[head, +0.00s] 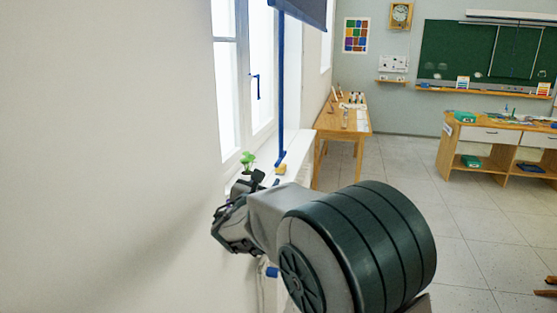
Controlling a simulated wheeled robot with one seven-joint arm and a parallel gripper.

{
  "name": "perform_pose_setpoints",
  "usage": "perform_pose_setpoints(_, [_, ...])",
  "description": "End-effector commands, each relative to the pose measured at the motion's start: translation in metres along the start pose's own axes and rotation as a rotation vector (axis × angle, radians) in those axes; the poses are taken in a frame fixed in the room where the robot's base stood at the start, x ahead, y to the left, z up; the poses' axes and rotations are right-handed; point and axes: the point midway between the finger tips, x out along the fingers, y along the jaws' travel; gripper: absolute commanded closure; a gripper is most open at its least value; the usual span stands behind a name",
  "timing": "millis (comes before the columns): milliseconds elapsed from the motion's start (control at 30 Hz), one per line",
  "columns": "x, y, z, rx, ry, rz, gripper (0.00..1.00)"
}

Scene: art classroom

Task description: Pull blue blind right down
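The dark blue blind (308,10) hangs at the top of the window; only its lower part is in view, the rest cut off by the picture's upper edge. A thin blue upright bar (281,90) runs from near the blind's lower left corner down to the sill, with a slanted foot. I cannot tell whether the two are joined. My gripper (250,181) is low beside the window wall, near the sill and well below the blind. My wrist and arm partly cover it, so I cannot tell whether its fingers are open.
A green plant (247,160) and a yellow block (281,169) are on the white sill (299,150) close to my gripper. The window (240,80) has a blue handle (257,87). A wooden table (343,123) stands beyond. The tiled floor to the right is mostly clear.

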Motion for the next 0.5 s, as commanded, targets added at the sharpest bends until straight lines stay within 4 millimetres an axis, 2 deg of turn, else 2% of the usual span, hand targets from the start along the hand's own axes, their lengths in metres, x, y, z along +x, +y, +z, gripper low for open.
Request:
perform_pose_setpoints(167, [0.013, 0.004, 0.002, -0.015, -0.007, 0.009, 0.64])
perform_pose_setpoints(500, [0.077, 0.004, 0.003, -0.014, -0.005, 0.006, 0.64])
